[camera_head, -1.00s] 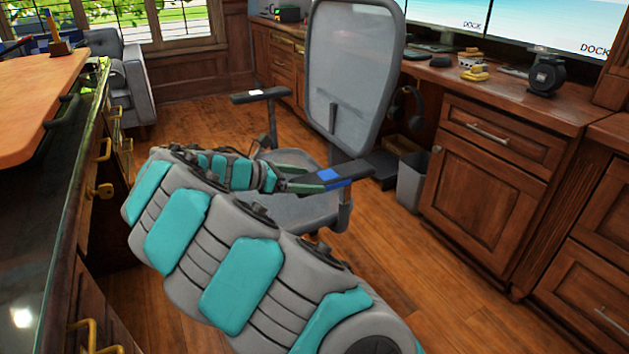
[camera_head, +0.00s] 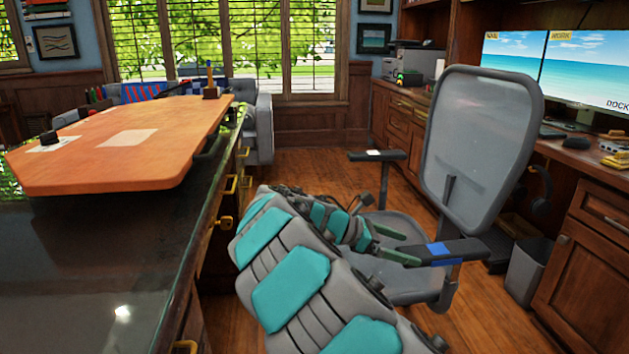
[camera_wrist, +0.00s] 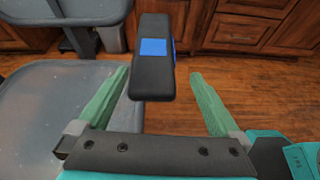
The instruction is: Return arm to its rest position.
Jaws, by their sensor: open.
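My gripper (camera_head: 408,247) is at the end of my grey and teal arm, with its green fingers near the office chair's near armrest (camera_head: 468,248). In the wrist view my gripper (camera_wrist: 160,75) is open, with its two fingers spread wide apart. The black armrest (camera_wrist: 154,87) shows in the gap between them, with a blue patch (camera_wrist: 153,47) on top. The fingers look empty. I cannot tell whether they touch the armrest.
The grey chair's back (camera_head: 482,140) rises beyond my gripper. A dark counter (camera_head: 110,250) with an orange board (camera_head: 90,170) stands left. A desk with monitors (camera_head: 590,65) and a bin (camera_head: 528,270) are right. Wood floor (camera_head: 310,165) is open behind.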

